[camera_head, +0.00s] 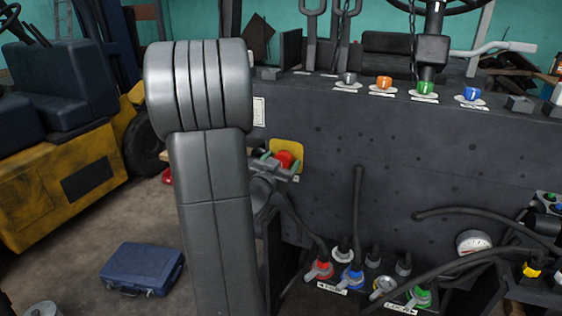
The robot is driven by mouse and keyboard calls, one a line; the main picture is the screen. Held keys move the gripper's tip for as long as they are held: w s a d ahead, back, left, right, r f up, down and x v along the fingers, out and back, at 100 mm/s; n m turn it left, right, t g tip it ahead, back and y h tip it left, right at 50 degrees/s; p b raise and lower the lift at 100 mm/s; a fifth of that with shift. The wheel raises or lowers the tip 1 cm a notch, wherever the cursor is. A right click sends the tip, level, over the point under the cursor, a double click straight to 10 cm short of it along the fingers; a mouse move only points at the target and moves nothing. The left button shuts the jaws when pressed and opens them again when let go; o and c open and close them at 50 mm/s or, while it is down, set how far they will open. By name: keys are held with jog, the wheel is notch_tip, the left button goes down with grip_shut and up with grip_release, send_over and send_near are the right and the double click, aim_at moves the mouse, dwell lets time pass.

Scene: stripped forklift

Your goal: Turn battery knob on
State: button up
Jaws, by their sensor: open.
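A red knob (285,157) sits on a yellow plate (290,146) on the dark, speckled panel; no readable label marks it as the battery knob. My gripper (280,165) is just in front of it, jaws open, with the knob's lower edge partly hidden behind the jaws. Whether the fingers touch the knob cannot be told. My thick grey arm stands in the left middle of the view and hides part of the panel's left side. Which way the knob is turned cannot be made out.
Grey, orange, green and blue knobs (384,84) line the panel's top ledge. Colored connectors with hoses (352,277) and a round gauge (473,242) are low on the panel. A blue case (142,269) lies on the floor at left, by a yellow forklift (66,180).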

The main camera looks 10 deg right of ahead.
jog(key=c, duration=1)
jog(key=shift+f+m+b, duration=0.1)
jog(key=shift+m+b, duration=0.2)
jog(key=shift+b, duration=0.3)
jog(key=m+b, duration=0.2)
jog(key=b, duration=0.1)
jog(key=shift+f+m+b, duration=0.15)
jog(key=shift+m+b, duration=0.15)
jog(key=shift+m, duration=0.1)
jog(key=m+b, duration=0.5)
jog(key=shift+d+m, duration=0.1)
jog(key=shift+m, duration=0.2)
jog(key=m+b, duration=0.3)
jog(key=m, duration=0.1)
jog(key=shift+b, duration=0.4)
jog(key=shift+m+b, duration=1.35)
jog(key=shift+m, duration=1.15)
